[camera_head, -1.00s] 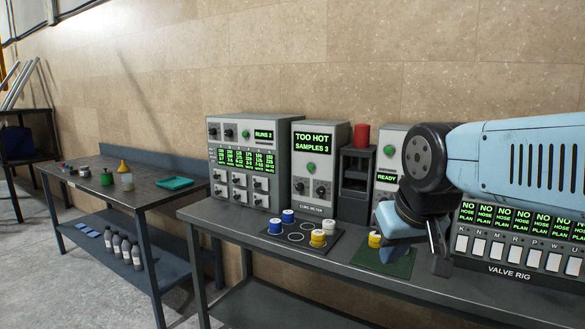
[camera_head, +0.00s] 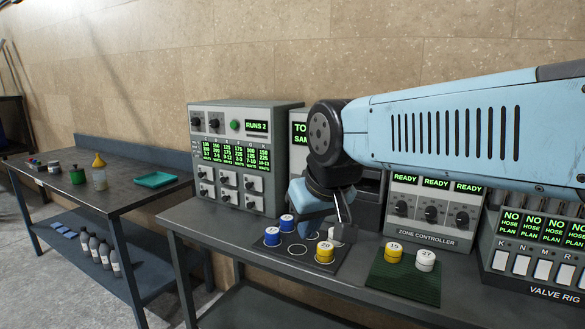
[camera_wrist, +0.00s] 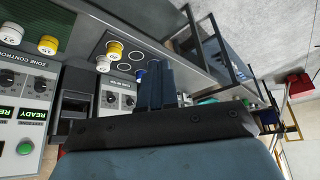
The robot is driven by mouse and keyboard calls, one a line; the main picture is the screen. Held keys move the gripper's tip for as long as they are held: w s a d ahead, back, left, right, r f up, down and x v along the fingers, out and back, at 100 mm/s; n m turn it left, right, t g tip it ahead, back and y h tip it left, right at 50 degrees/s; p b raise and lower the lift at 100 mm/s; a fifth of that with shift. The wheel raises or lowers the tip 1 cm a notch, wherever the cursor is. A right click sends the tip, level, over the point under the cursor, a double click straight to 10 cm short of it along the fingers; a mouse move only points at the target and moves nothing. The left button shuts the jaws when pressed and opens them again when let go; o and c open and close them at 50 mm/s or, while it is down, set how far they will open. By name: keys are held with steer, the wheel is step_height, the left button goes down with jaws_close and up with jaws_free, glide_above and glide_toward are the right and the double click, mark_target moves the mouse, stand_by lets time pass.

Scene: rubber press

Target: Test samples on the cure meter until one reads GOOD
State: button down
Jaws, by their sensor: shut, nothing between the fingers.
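The cure meter (camera_head: 300,129) stands behind the black ringed mat (camera_head: 299,254). My arm hides most of its face; only "TO" and "SAM" show on its screen. Two blue-bodied samples (camera_head: 272,237) and a yellow one (camera_head: 325,252) marked 20 are on that mat. Yellow sample 15 (camera_head: 394,252) and white sample 27 (camera_head: 425,260) stand on the green mat (camera_head: 400,279).
A grey control box (camera_head: 238,156) reading "RUNS 2" is left of the meter. The zone controller (camera_head: 430,210) shows READY three times, with the valve rig (camera_head: 540,245) at right. A side table (camera_head: 110,188) holds bottles and a teal tray (camera_head: 156,179).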

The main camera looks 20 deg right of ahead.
steer(key=w+f+m+t+y, duration=0.15)
steer(key=w+m, duration=0.45)
steer(key=w, duration=0.6)
steer(key=w+f+m+t, duration=0.25)
steer(key=w+m, duration=0.25)
steer(key=w, duration=0.7)
steer(key=w+d+f+m+t+h, duration=0.2)
steer(key=w+d+f+m+h, duration=0.2)
steer(key=w+d+m+h, duration=0.45)
steer(key=w+d+r+m+h, duration=0.1)
steer(key=w+d+m+h, duration=0.3)
steer(key=m+h, duration=0.3)
steer(key=shift+r+m+g, duration=0.4)
steer(key=shift+m, duration=0.65)
steer(key=shift+w+d, duration=0.15)
steer(key=x, duration=1.4)
steer(key=shift+r, duration=0.2)
